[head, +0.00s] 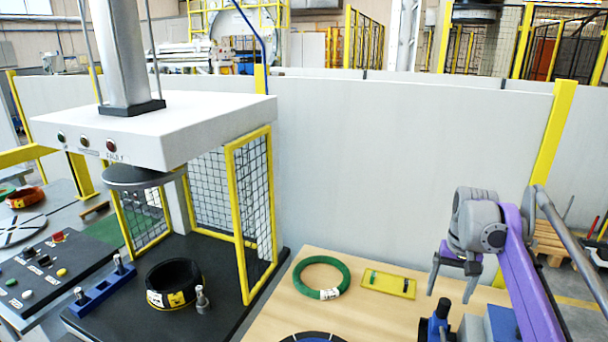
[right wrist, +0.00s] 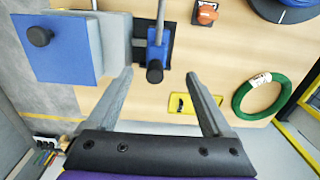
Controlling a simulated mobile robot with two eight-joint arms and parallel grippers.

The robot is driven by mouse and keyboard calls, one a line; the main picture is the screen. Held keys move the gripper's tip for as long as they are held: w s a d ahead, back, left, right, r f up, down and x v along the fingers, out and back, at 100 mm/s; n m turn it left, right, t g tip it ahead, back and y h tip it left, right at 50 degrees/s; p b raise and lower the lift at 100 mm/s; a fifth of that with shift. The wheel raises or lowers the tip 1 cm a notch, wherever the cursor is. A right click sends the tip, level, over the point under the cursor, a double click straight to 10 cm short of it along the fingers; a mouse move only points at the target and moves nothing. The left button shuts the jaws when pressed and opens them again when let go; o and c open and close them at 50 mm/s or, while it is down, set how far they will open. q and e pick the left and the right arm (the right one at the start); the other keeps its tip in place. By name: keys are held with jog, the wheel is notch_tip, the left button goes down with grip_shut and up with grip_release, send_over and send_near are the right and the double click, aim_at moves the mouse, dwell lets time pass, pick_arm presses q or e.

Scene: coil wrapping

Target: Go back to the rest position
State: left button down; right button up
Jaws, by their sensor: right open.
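My right gripper (head: 452,285) is at the right of the head view, above the right part of the wooden table (head: 330,265). Its two fingers are apart with nothing between them. In the right wrist view the same gripper (right wrist: 160,90) points over the table, with a blue-handled tool (right wrist: 155,60) beyond the fingertips. My left gripper does not show in either view.
A green coil (head: 321,278) and a yellow plate (head: 389,284) lie on the table. A black coil (head: 173,284) sits under the white press (head: 150,125), beside yellow mesh guards (head: 240,215). A blue-topped block (right wrist: 55,48) stands near my right gripper. A pale wall (head: 400,160) stands behind.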

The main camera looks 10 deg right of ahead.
jog(key=s+a+f+n+t+p, duration=0.2)
jog(key=s+a+f+n, duration=0.1)
jog(key=s+a, duration=0.8)
jog(key=s+a+f+t, duration=0.1)
jog(key=s+a+f, duration=0.2)
jog(key=s+a+f+n+t, duration=0.1)
jog(key=s+a+f, duration=0.2)
jog(key=s, duration=0.1)
jog(key=s+a+f+n+t, duration=0.1)
jog(key=s+a+f, duration=0.2)
jog(key=s+a, duration=0.1)
jog(key=shift+s+a+f+p, duration=0.1)
jog(key=shift+f+p, duration=0.15)
jog(key=shift+p, duration=0.15)
